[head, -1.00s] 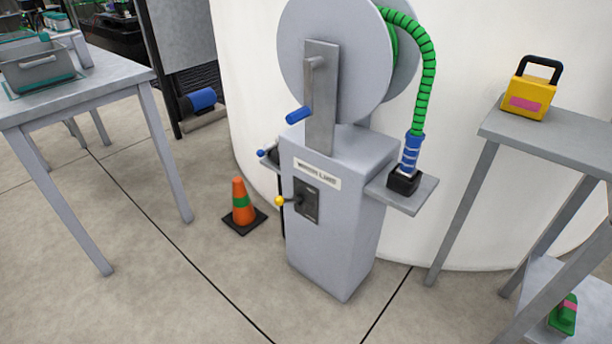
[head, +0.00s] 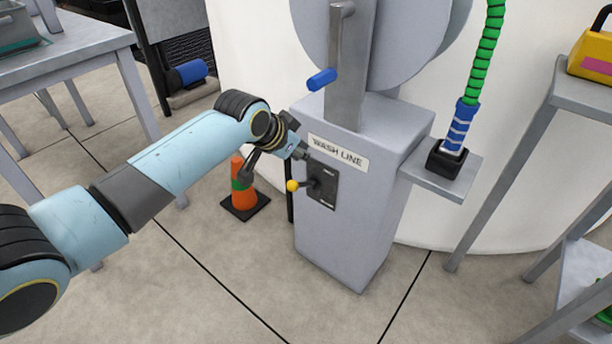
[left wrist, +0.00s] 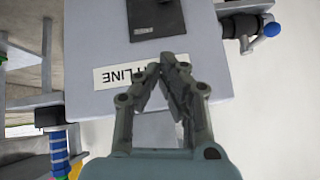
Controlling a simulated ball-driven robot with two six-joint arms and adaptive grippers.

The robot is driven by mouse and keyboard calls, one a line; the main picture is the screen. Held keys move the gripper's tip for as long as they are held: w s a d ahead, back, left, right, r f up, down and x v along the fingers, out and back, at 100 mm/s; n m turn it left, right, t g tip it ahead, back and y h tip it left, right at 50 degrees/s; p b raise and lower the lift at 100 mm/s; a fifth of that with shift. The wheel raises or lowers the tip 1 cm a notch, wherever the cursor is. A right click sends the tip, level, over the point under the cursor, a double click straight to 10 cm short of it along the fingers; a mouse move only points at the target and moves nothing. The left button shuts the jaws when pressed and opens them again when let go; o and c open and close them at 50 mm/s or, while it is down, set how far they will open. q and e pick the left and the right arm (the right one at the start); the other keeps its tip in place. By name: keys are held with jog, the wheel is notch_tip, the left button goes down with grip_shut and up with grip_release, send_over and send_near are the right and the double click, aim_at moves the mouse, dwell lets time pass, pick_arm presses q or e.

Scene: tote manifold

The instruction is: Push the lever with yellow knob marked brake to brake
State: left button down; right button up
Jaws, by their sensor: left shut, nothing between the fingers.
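The lever with the yellow knob (head: 293,186) sticks out to the left from a dark plate (head: 323,187) on the front of the grey wash line cabinet (head: 345,240). The brake marking cannot be read. My left gripper (head: 304,154) is just above the knob, near the label, apart from the lever. In the left wrist view my left gripper (left wrist: 168,64) is shut and empty, its fingertips over the edge of the upside-down label (left wrist: 124,72). The dark plate (left wrist: 155,20) shows at the top there; the yellow knob is out of that view. My right gripper is not in view.
A second lever with a blue knob (left wrist: 271,29) is on the cabinet's side. A crank with a blue handle (head: 322,79) hangs above. A side shelf (head: 462,180) holds the hose end. An orange cone (head: 238,185) stands on the floor behind my left arm.

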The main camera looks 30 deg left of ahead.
pick_arm(q)
jog(key=b, duration=0.4)
send_over(301, 185)
jog(key=w+d, duration=0.2)
jog(key=f, duration=0.6)
jog(key=shift+w+a+f, duration=0.2)
jog(key=shift+f, duration=0.05)
jog(key=shift+s+a+f+b, duration=0.25)
jog(key=shift+s+f, duration=0.25)
jog(key=shift+f, duration=0.2)
jog(key=shift+s+a+f+b, duration=0.2)
jog(key=shift+s+f, duration=0.3)
jog(key=shift+f, duration=0.2)
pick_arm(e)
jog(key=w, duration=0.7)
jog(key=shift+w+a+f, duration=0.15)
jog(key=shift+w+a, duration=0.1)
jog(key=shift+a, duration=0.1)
pick_arm(q)
jog(key=shift+s+f, duration=0.1)
jog(key=shift+f, duration=0.05)
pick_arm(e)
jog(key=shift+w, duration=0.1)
